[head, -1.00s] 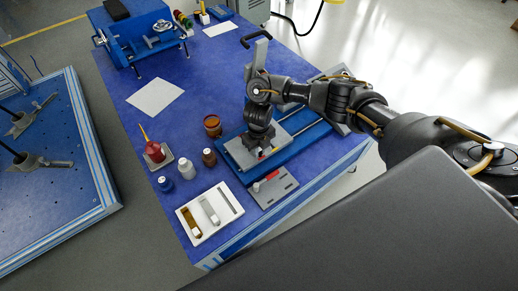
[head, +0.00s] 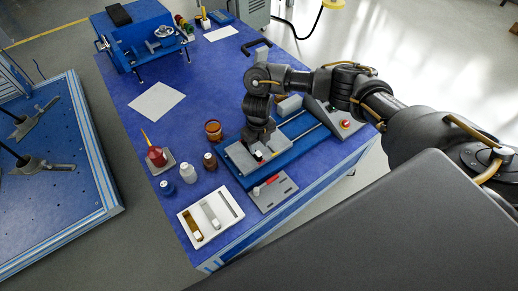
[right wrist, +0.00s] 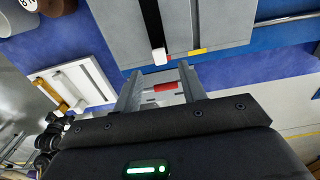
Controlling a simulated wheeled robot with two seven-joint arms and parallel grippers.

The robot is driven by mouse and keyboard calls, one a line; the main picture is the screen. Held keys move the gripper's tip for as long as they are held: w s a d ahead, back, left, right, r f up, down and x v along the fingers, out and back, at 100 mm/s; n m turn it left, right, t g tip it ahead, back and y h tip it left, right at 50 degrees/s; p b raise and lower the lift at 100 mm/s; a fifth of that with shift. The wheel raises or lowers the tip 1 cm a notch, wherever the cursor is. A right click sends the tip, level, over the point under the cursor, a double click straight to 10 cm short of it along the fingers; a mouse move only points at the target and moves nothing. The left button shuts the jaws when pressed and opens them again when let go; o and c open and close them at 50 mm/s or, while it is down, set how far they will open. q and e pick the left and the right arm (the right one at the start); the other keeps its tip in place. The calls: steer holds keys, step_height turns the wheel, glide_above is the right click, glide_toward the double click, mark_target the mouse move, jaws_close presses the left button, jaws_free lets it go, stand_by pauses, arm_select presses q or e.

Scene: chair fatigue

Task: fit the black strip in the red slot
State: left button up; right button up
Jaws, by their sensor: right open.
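The black strip (right wrist: 152,20) with a white end (right wrist: 159,56) lies along the grey block (right wrist: 110,25) in the right wrist view. A red mark (right wrist: 168,57) sits right beside its white end, and a yellow mark (right wrist: 197,50) is further right. I cannot tell whether the strip is seated in the slot. In the head view the white end shows on the grey block (head: 238,160) below my right gripper (head: 258,143). The right gripper is open; its two fingers (right wrist: 160,72) are apart and empty, just short of the white end. My left gripper is not in view.
A grey plate with a red piece (head: 271,181) lies in front of the block. A white tray (head: 196,236) holds a gold and a pale strip. Bottles and a brown jar (head: 213,131) stand left of the block. A blue machine (head: 145,45) is at the back.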

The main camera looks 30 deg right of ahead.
step_height(320, 180, up, 4)
steer(key=shift+r+p, duration=0.15)
steer(key=shift+p, duration=0.3)
stand_by(0.4)
